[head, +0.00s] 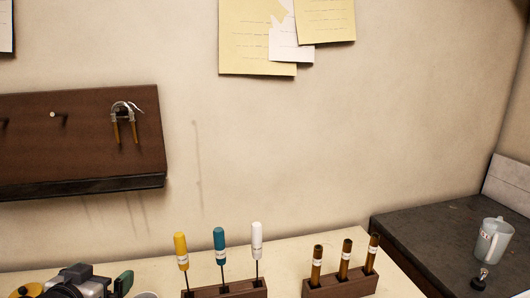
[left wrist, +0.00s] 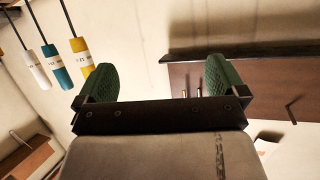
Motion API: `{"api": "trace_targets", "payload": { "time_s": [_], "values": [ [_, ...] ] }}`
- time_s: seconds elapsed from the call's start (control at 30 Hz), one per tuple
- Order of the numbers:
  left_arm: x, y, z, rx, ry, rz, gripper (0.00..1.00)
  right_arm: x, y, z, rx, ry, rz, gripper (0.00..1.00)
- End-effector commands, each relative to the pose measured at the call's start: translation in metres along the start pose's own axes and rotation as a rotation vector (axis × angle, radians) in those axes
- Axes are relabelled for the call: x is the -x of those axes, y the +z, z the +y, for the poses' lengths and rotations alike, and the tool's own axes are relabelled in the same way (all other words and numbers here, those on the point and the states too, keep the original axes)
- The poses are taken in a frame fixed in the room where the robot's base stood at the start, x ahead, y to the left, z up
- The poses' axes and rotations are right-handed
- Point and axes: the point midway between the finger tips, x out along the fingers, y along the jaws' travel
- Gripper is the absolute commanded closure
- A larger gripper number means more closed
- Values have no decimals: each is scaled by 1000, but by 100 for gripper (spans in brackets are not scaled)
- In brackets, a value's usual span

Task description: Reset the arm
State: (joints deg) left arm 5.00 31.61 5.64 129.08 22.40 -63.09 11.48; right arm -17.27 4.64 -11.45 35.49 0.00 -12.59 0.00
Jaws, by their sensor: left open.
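My left gripper (head: 76,287) is at the bottom left of the head view, low and close to the bench. Its two green pads are wide apart. In the left wrist view the pads (left wrist: 157,78) stand apart with nothing between them. The gripper is left of the screwdriver rack (head: 225,290) and touches nothing that I can see. My right gripper is in neither view.
Yellow (head: 181,250), teal (head: 219,240) and white (head: 257,240) screwdrivers stand upright in the rack. A second block (head: 340,284) holds three brown tubes. A wooden wall panel (head: 75,140) carries pliers (head: 126,118). A jug (head: 491,241) stands on the dark side counter (head: 430,230).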

Motion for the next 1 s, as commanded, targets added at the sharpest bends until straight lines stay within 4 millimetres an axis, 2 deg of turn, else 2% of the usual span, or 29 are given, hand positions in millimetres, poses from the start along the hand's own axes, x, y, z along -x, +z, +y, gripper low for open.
{"api": "trace_targets", "payload": {
  "time_s": [0.03,0.1,0.2,0.3,0.5,0.73,1.0],
  "values": [
    [2,35,16,-2,13,-84,0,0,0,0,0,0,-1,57],
    [11,83,38,-15,24,-208,0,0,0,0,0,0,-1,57],
    [32,142,66,-32,41,-372,0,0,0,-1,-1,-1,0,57],
    [56,184,88,-44,55,-503,0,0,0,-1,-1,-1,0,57],
    [103,239,119,-53,80,-705,0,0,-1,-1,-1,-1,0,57],
    [158,280,146,-50,108,-904,0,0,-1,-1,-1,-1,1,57],
    [114,341,151,-59,110,-928,0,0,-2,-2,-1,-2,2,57]
  ]
}}
